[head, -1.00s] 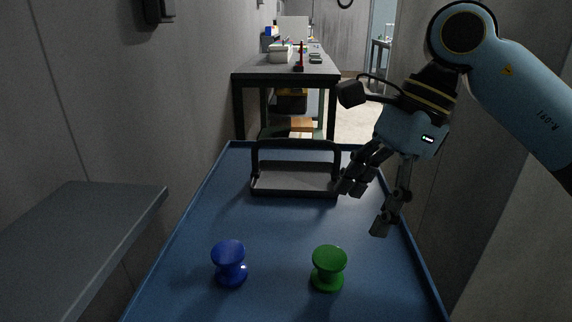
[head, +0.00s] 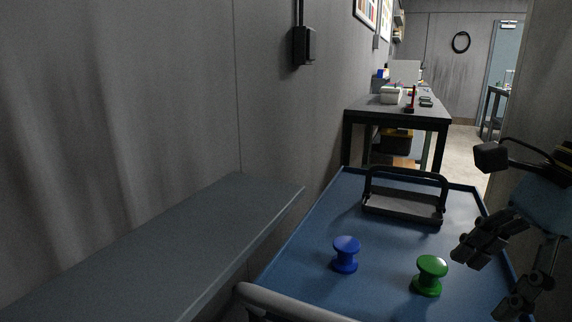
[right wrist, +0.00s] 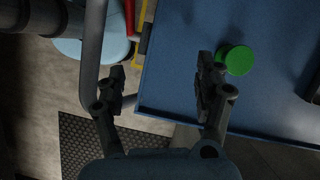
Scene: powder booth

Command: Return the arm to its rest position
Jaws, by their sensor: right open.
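My right gripper (head: 497,272) is at the right edge of the head view, above the right side of the blue tray table. Its fingers are apart with nothing between them. In the right wrist view the open fingers (right wrist: 160,92) hang over the table's edge and the floor. The green knob-shaped piece (head: 430,275) stands upright on the blue surface, left of the right gripper and apart from it. Its round top (right wrist: 235,60) shows beside one finger in the right wrist view. My left gripper is not in view.
A blue knob-shaped piece (head: 345,254) stands on the blue tray table (head: 310,240). A grey handled tray (head: 404,205) sits at its far end. A grey shelf (head: 190,240) is at left along the wall. A dark workbench (head: 398,112) stands behind.

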